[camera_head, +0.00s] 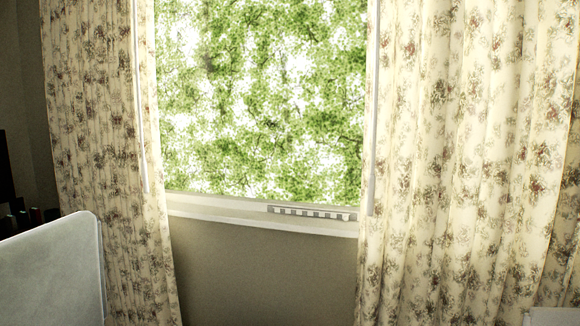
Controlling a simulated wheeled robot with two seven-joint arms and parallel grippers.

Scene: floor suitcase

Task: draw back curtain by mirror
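A cream floral curtain (95,150) hangs at the left of the window (260,90). A second, wider cream floral curtain (460,170) hangs at the right of the window and covers most of the right side of the view. The two curtains are apart, and the glass between them shows green leaves outside. A thin pale rod (141,110) hangs along the inner part of the left curtain, and another thin rod (374,110) runs along the inner edge of the right one. No mirror shows. Neither of my grippers is in view.
A white sill (230,211) with a small vent grille (310,213) runs under the glass, above bare wall (260,270). A pale rounded panel (50,275) stands at lower left, before the left curtain. Small dark objects (30,217) show behind it.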

